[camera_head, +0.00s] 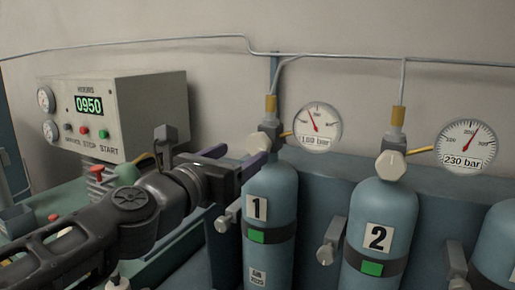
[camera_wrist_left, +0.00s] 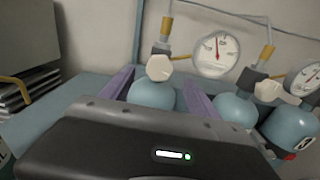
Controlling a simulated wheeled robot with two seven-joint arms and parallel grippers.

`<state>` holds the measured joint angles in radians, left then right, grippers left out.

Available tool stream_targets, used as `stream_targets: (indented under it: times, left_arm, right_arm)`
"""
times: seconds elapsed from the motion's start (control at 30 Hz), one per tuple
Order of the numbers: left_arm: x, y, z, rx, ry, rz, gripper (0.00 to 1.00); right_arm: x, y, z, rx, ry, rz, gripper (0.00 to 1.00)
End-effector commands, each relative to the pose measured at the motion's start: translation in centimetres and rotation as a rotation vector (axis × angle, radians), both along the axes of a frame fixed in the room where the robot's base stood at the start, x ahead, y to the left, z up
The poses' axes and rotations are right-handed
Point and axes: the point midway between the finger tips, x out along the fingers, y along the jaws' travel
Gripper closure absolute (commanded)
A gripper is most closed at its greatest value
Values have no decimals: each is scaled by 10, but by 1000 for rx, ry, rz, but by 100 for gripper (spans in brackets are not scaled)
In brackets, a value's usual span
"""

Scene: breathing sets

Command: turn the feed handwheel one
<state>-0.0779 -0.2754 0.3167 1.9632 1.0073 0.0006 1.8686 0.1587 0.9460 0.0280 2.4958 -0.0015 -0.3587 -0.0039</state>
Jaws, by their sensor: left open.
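Handwheel one is the pale faceted knob (camera_head: 259,144) on the valve of blue cylinder 1 (camera_head: 270,186). In the left wrist view the knob (camera_wrist_left: 159,68) sits between and beyond the two purple fingers. My left gripper (camera_head: 236,160) is open, just left of the cylinder's shoulder and a little below the knob. The fingers straddle the cylinder's rounded top in the wrist view; I cannot tell whether they touch it. Nothing is held. My right gripper is not in view.
Cylinder 2 (camera_head: 379,216) with its own knob (camera_head: 390,165) and a 230 bar gauge (camera_head: 467,146) stands to the right. A control box (camera_head: 118,116) showing 0950 is at the left. Clamp knobs (camera_head: 228,217) stick out beside the cylinders. A pipe runs along the wall.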

Motion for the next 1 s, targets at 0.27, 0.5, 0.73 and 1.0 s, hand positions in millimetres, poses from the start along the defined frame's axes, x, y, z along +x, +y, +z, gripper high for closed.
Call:
stream_targets:
  times: [0.27,0.5,0.73,1.0]
  left_arm:
    - [17,-7,-2,2,3,-1,31]
    - [51,-21,-2,2,3,-1,31]
    - [72,-29,-1,3,1,1,31]
    - [73,-29,-1,4,1,1,31]
  right_arm:
    - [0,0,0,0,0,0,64]
    - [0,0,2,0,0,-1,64]
    - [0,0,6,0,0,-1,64]
    - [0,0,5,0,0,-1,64]
